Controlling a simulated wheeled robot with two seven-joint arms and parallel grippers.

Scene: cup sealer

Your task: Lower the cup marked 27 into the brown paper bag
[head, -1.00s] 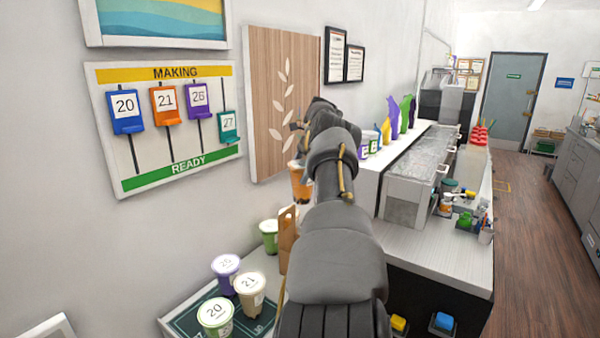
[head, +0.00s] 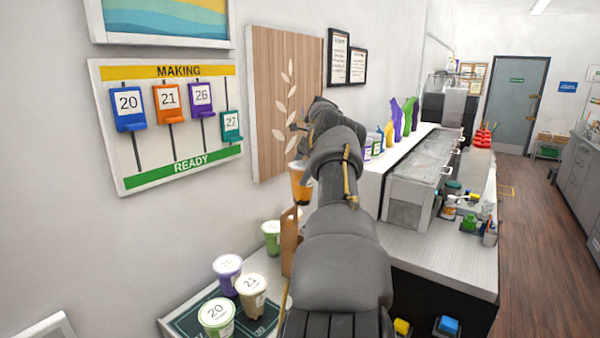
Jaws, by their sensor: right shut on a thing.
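My right gripper (head: 302,162), partly hidden by my own arm, is shut on a cup with an orange drink (head: 299,188). No number can be read on this cup from here. It hangs roughly upright, above the brown paper bag (head: 290,242) in the picture. A narrow part of the bag shows left of my forearm; the rest, including most of its opening, is hidden. I cannot tell whether the cup touches the bag. My left gripper is not in view.
Cups marked 20 (head: 216,317) and 21 (head: 251,292) and a purple-lidded cup (head: 227,271) stand on a dark mat left of my arm. A green cup (head: 271,236) stands close beside the bag. The wall with the wooden panel (head: 270,90) is close behind.

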